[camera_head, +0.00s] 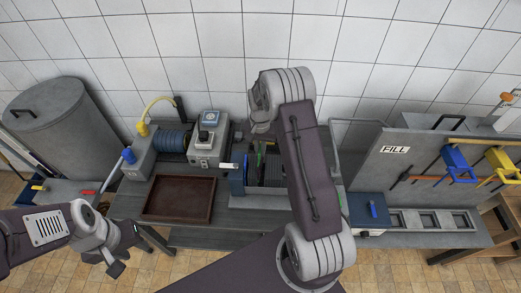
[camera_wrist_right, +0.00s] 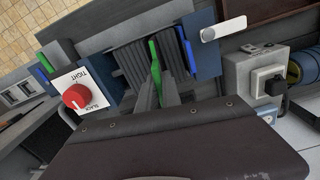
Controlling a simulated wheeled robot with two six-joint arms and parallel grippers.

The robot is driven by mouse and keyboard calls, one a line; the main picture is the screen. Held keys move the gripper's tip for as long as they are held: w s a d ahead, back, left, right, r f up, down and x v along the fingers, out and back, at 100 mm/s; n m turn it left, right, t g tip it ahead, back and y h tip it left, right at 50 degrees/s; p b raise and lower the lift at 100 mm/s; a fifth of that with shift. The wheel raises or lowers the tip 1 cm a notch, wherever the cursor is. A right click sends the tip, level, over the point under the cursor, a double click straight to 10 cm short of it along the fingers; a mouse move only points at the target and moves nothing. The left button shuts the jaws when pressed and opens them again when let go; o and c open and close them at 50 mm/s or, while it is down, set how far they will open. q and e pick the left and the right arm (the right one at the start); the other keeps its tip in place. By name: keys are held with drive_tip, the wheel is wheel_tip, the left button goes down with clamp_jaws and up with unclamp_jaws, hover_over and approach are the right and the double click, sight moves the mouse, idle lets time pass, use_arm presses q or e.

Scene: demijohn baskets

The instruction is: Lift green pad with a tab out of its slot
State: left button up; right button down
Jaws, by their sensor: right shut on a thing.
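The green pad (camera_wrist_right: 155,62) stands upright among the dark slats of a slotted rack (camera_wrist_right: 128,60) in the right wrist view. My right gripper (camera_wrist_right: 157,88) is shut on the green pad, one grey finger on each side. Its lower end is hidden by the fingers and slats, so I cannot tell how deep it sits. In the head view the green pad (camera_head: 259,156) is a thin strip in the rack, and my right arm hides much of the right gripper. My left gripper (camera_head: 122,252) is open and empty at the lower left, away from the rack.
A red knob (camera_wrist_right: 76,96) on a SLACK/TIGHT plate is beside the rack, with a blue block (camera_wrist_right: 204,45) opposite. A brown tray (camera_head: 180,199) lies left of the rack. A FILL panel (camera_head: 395,149) with blue and yellow clamps stands right. A grey drum (camera_head: 72,125) stands far left.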

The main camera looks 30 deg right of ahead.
drive_tip(key=c, duration=1.5)
unclamp_jaws()
drive_tip(key=shift+o, duration=0.2)
drive_tip(key=shift+r, duration=0.1)
wheel_tip(320, 180, up, 8)
drive_tip(key=b, duration=0.2)
drive_tip(key=shift+a+b, duration=0.1)
drive_tip(key=shift+b, duration=0.2)
drive_tip(key=shift+r, duration=0.5)
